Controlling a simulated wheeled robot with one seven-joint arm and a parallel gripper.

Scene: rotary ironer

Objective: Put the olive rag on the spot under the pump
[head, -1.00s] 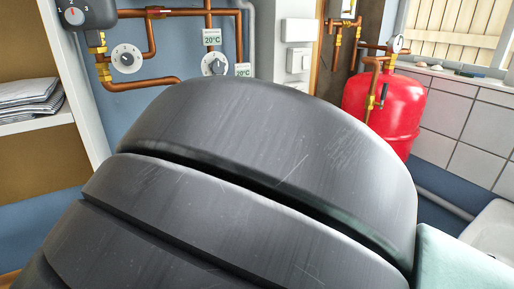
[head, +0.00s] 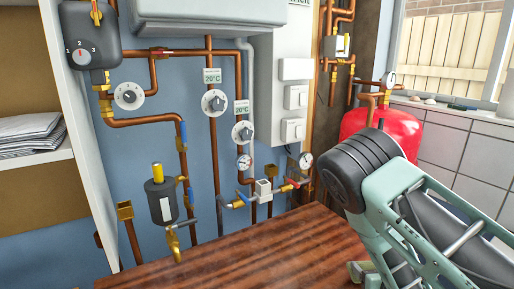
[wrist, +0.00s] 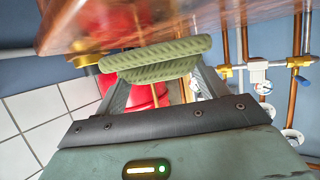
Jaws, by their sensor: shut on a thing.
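In the wrist view my gripper (wrist: 158,66) is shut on the olive rag (wrist: 152,56), a ribbed green bundle lying across the fingertips. The wooden worktop's edge is close beside the rag in that view; I cannot tell whether they touch. The pump (head: 90,36), a dark grey unit with a 1-2-3 dial, is on the wall at the upper left. No marked spot can be made out below it.
The wooden worktop (head: 250,250) looks bare where it shows. Copper pipes, valves and gauges (head: 243,161) line the blue wall behind it. A dark cylinder with a yellow top (head: 161,200) hangs at left. A red vessel (head: 400,130) stands behind my arm.

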